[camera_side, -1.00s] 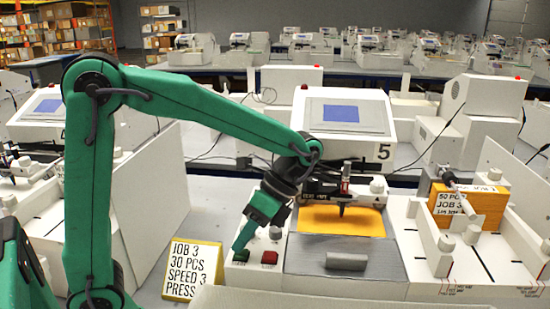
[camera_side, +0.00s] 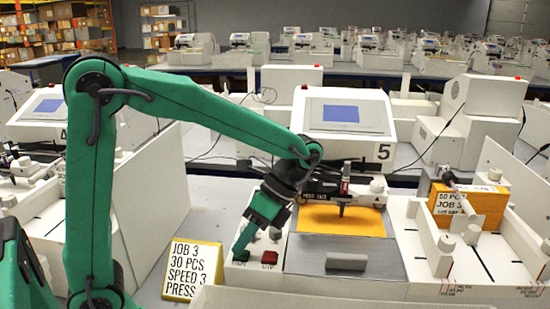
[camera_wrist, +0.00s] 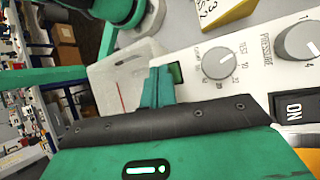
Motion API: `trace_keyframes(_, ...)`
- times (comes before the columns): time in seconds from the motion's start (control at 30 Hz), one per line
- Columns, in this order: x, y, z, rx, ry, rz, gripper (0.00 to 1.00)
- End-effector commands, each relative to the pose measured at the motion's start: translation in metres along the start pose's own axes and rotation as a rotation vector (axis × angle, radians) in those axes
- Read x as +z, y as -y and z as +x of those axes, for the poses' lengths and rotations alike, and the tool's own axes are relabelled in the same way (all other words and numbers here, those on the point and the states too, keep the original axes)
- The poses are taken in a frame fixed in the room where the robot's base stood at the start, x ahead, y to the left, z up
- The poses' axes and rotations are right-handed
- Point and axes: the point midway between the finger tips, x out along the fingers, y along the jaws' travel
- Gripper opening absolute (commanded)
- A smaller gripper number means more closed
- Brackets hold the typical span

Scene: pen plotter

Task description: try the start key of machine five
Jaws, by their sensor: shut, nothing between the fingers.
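Machine five (camera_side: 342,118) has a blue screen and a "5" label. On its front panel, left of the grey bed, are a green key (camera_side: 241,256) and a red key (camera_side: 269,258). My gripper (camera_side: 238,249) points down at the green key with its fingers together and empty. The wrist view shows the fingertips (camera_wrist: 159,74) right beside the green key (camera_wrist: 175,73), partly covering it. I cannot tell whether they touch or press it. A sheet of orange paper (camera_side: 320,220) lies under the pen (camera_side: 341,207).
A job card (camera_side: 189,268) stands left of the machine. Dials (camera_wrist: 218,63) and a black ON switch (camera_wrist: 294,108) sit near the fingers. White partitions flank machine five.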

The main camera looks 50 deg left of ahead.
Motion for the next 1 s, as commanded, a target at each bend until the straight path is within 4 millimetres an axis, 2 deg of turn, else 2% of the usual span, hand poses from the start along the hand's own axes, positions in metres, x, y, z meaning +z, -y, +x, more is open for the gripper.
trace_keyframes(0.43,0.006,-0.006,-0.012,-0.001,-0.001,0.000,0.00)
trace_keyframes(1.0,0.009,-0.008,-0.017,-0.001,-0.001,0.000,0.00)
